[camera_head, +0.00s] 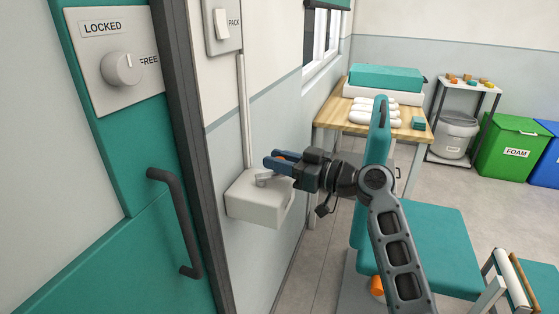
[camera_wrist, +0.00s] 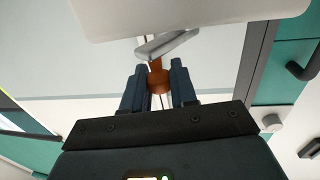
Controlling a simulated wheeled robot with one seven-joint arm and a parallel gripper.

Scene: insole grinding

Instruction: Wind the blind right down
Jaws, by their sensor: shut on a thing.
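The blind (camera_head: 334,4) is a teal strip at the top of the window, cut off by the upper picture edge. The window glass (camera_head: 322,35) shows below it. A white winder box (camera_head: 255,208) is mounted on the wall under a vertical tube. Its grey crank arm (camera_head: 266,177) also shows in the wrist view (camera_wrist: 168,44). The crank's orange knob (camera_wrist: 157,80) sits between the fingers of my gripper (camera_wrist: 158,88). My gripper is shut on it; in the head view the blue fingers (camera_head: 274,160) mostly hide the knob.
A teal door with a dark handle (camera_head: 178,222) and a LOCKED/FREE dial (camera_head: 122,68) stands at left. A PACK switch (camera_head: 222,24) is above the tube. A teal chair (camera_head: 440,245) and a wooden-topped bench (camera_head: 342,118) stand right of the winder.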

